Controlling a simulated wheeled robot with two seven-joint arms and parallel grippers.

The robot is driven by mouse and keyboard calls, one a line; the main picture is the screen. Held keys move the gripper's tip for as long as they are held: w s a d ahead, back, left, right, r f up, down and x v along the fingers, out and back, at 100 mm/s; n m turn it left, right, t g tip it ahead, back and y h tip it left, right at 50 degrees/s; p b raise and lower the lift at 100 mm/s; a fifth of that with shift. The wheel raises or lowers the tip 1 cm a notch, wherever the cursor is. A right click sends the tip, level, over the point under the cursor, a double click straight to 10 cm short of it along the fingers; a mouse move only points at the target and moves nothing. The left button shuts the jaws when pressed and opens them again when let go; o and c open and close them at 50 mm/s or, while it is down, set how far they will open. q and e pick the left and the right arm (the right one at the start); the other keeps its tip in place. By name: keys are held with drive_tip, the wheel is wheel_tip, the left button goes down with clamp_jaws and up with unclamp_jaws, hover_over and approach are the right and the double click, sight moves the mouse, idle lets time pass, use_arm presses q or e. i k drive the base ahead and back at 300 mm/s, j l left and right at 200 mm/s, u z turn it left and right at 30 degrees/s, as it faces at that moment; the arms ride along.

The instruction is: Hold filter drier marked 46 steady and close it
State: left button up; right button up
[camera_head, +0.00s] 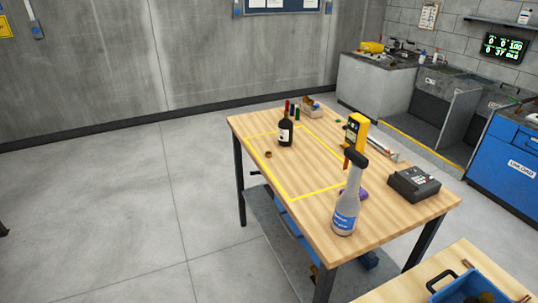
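I cannot pick out a filter drier marked 46 for sure; no such marking is readable at this size. A small dark bottle (286,132) with a pale label stands upright on the wooden table (310,215), near its left edge. A small brown round piece (268,155) lies just left of it, apart from it. Neither of my grippers is in view, and nothing is seen being held.
A yellow outline (317,194) marks the table's left part. A grey spray bottle (346,205), yellow meter (357,130) and black keypad device (413,183) stand right of it. Pens (292,110) are behind. A second table with a blue bin (468,289) is lower right; floor at left is clear.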

sight(286, 126)
drive_tip(key=i+j+z, duration=0.4)
drive_tip(key=i+j, duration=0.2)
drive_tip(key=i, duration=0.25)
drive_tip(key=i+j+z, duration=0.4)
drive_tip(key=i+j, duration=0.4)
